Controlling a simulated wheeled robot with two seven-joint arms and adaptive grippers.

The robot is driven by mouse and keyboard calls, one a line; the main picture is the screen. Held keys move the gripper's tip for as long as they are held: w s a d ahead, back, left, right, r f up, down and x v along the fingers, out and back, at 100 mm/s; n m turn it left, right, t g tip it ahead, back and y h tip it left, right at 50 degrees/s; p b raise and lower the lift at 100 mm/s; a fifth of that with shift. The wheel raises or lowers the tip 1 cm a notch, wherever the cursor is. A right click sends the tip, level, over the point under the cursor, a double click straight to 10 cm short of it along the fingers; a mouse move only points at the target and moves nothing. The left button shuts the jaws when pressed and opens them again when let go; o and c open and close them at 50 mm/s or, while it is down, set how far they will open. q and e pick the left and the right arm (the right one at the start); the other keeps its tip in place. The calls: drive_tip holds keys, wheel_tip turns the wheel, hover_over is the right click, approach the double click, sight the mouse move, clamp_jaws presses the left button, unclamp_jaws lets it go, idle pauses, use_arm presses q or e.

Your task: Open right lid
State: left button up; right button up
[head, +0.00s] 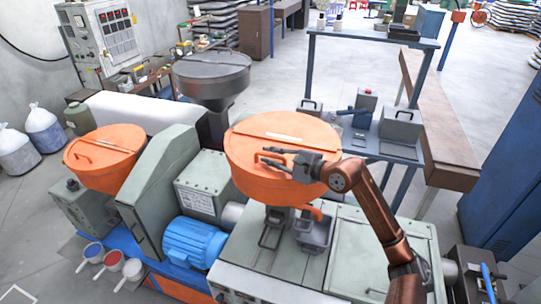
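The right orange hopper (245,185) is a round tub near the middle of the head view. Its orange lid (285,124) lies flat on top, with a pale hinge strip across it. My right gripper (268,158) is over the front part of this lid, its dark fingers pointing left and spread apart. It is at the small orange lid handle, which the fingers partly hide; I cannot tell whether they touch it. The left orange hopper (100,175) has a similar shut lid with its handle showing. My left gripper is not in view.
A grey funnel hopper (212,78) stands behind, between the two orange ones. A blue motor (195,242) and green-grey machine housings (160,180) sit in front. A blue-grey workbench (375,150) with metal boxes stands right of the hopper. A blue cabinet (510,170) is at the far right.

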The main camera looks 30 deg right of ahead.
drive_tip(key=shift+c, duration=0.4)
clamp_jaws()
drive_tip(key=shift+r, duration=0.1)
